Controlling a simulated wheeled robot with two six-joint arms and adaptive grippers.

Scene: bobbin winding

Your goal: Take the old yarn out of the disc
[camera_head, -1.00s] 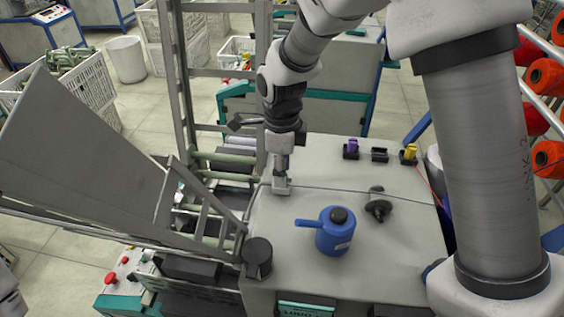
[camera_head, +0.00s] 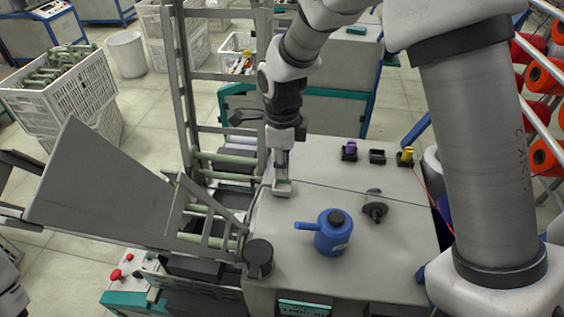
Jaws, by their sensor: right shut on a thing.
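My right gripper (camera_head: 281,185) points down at the left part of the grey machine top (camera_head: 310,268). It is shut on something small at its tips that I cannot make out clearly. A thin dark line runs from near the gripper to the right across the machine top. A black disc-like part (camera_head: 374,210) stands on the top to the right of the gripper. I cannot tell whether yarn is on it. My left gripper is not in view; only a bit of what looks like my left arm shows at the lower left edge.
A blue bottle with a spout (camera_head: 332,233) stands on the machine top. Small black holders with a purple piece (camera_head: 350,150) and a yellow piece (camera_head: 406,156) are at its back. A grey slanted chute (camera_head: 105,195) and metal frame stand left. Orange yarn spools (camera_head: 546,77) hang right.

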